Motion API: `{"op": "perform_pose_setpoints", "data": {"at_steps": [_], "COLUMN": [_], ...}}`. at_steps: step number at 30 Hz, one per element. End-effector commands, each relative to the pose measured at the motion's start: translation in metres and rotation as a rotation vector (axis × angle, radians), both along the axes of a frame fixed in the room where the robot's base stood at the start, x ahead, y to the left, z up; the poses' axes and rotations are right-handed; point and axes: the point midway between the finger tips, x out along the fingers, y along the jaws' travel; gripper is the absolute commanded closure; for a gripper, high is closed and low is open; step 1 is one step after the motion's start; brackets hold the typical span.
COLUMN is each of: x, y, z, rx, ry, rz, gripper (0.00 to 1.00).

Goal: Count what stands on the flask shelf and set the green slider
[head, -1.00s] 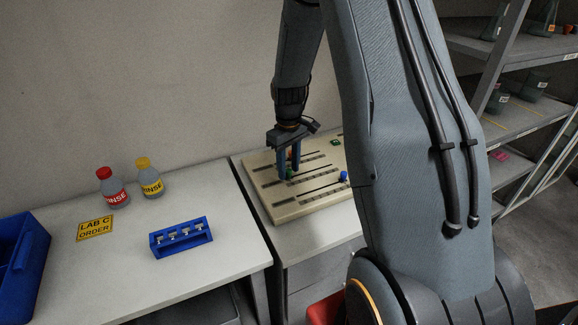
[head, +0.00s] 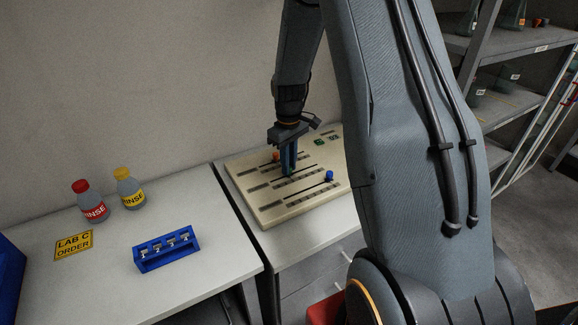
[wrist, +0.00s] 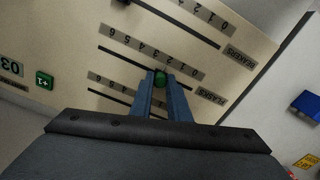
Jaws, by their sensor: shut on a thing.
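A beige slider panel (head: 255,210) lies on the bench, with several slotted tracks and number strips. My gripper (head: 289,170) points down onto it and is shut on the green slider knob (wrist: 160,78). In the wrist view the knob sits on the track labelled FLASKS (wrist: 208,96), towards its label end; I cannot tell the exact number beside it. An orange knob (head: 276,157) and a blue knob (head: 329,176) stand on other tracks. A grey shelf rack (head: 517,108) at the right holds flasks or beakers (head: 510,75) on several levels, partly hidden by my arm.
A red-capped bottle (head: 90,205), a yellow-capped bottle (head: 128,190), a blue rack (head: 167,250) and a yellow LAB C ORDER sign (head: 74,245) occupy the left bench. Floor shows at the lower right.

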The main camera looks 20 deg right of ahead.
Motion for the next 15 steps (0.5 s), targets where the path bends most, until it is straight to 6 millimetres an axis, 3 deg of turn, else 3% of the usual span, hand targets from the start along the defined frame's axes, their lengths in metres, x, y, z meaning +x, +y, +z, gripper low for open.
{"op": "perform_pose_setpoints", "data": {"at_steps": [5, 6, 9, 15], "x": [0.0005, 0.0005, 0.0003, -0.0001], "y": [0.0013, 0.0011, 0.0006, 0.0001], "z": [0.0008, 0.0009, 0.0008, 0.0004], "rx": [-0.001, -0.001, -0.001, 0.0], "ry": [-0.001, -0.001, 0.0, 0.0], "rz": [0.003, 0.003, 0.002, 0.0], "gripper": [1.0, 0.83, 0.66, 0.65]}}
